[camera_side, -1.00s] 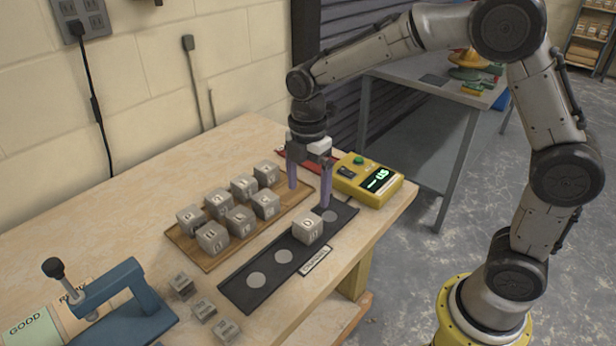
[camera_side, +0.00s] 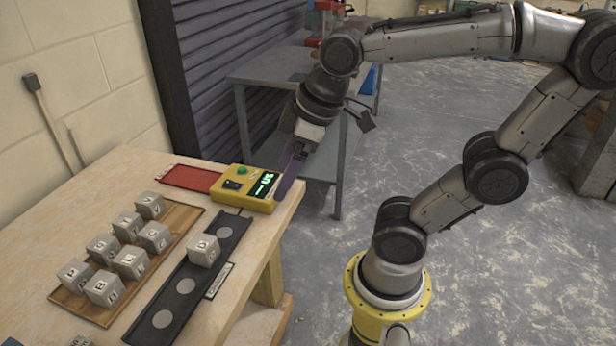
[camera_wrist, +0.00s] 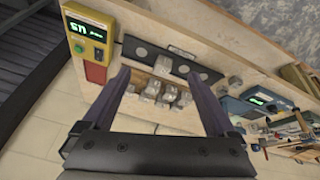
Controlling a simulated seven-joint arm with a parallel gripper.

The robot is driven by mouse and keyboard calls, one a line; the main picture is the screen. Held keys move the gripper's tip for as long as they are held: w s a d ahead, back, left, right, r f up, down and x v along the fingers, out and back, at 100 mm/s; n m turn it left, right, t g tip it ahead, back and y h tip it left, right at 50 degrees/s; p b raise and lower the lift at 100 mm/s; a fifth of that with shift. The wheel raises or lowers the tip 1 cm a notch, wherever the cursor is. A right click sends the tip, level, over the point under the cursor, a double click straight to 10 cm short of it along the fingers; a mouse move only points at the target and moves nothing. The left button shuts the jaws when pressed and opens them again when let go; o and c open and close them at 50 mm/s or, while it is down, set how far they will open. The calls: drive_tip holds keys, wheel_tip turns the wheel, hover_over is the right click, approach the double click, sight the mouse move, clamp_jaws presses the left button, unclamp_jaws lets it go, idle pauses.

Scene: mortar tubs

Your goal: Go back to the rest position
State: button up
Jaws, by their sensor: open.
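My gripper (camera_side: 293,172) is raised at the right end of the workbench, beside the yellow tester box and tilted. In the wrist view its two purple fingers (camera_wrist: 160,92) are spread wide with nothing between them. Several grey lettered cubes stand on a wooden tray (camera_side: 100,312). One grey cube marked D (camera_side: 204,250) sits on the black strip (camera_side: 150,318) with grey round spots. The strip also shows in the wrist view (camera_wrist: 145,52).
The yellow box (camera_side: 245,190) with a lit green display stands near the bench's right end. A grey metal table (camera_side: 265,68) stands beyond the bench.

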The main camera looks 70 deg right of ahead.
drive_tip(key=s+m, duration=0.1)
drive_tip(key=s+f+m, duration=0.1)
drive_tip(key=s+m+t, duration=0.1)
drive_tip(key=s, duration=0.1)
drive_tip(key=shift+d+f, duration=0.15)
drive_tip(key=shift+d, duration=0.1)
idle(1.4)
